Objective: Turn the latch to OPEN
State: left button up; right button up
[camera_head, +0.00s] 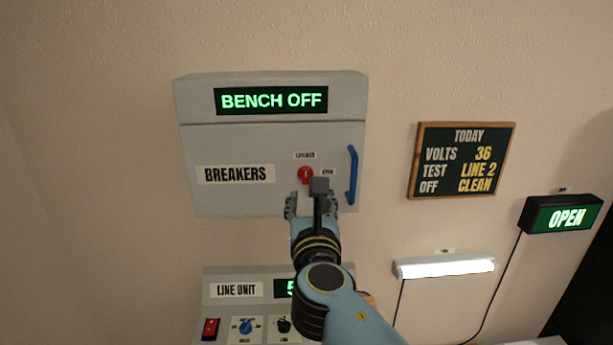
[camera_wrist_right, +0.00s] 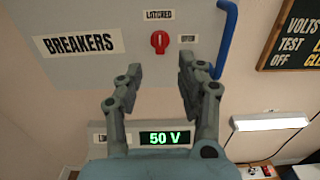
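The red latch (camera_head: 305,175) is a small knob on the front of the grey breaker box (camera_head: 270,145), with a label above it and a smaller label to its right. In the right wrist view the latch (camera_wrist_right: 160,41) stands upright under the label LATCHED (camera_wrist_right: 158,15). My right gripper (camera_head: 312,198) is just below the latch, its fingers apart and pointing up at the box. In the wrist view the open fingers (camera_wrist_right: 158,72) have a gap between them, and the latch shows beyond that gap, not touched. My left gripper is not in view.
A blue handle (camera_head: 352,175) stands out at the box's right side, near my right gripper. The box display (camera_head: 271,101) reads BENCH OFF. Below is the line unit (camera_head: 265,273); its display reads 50 V in the wrist view. A chalkboard, lit lamp and OPEN sign are at right.

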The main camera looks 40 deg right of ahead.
aim_at(306, 177)
jog(key=b+x, duration=0.1)
jog(key=x, duration=0.8)
jog(key=shift+w+f, duration=0.1)
jog(key=shift+f, duration=0.1)
jog(key=shift+w+d, duration=0.2)
jog(key=shift+w, duration=0.2)
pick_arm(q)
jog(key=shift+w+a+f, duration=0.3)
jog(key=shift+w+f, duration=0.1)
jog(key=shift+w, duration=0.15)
pick_arm(e)
grip_shut()
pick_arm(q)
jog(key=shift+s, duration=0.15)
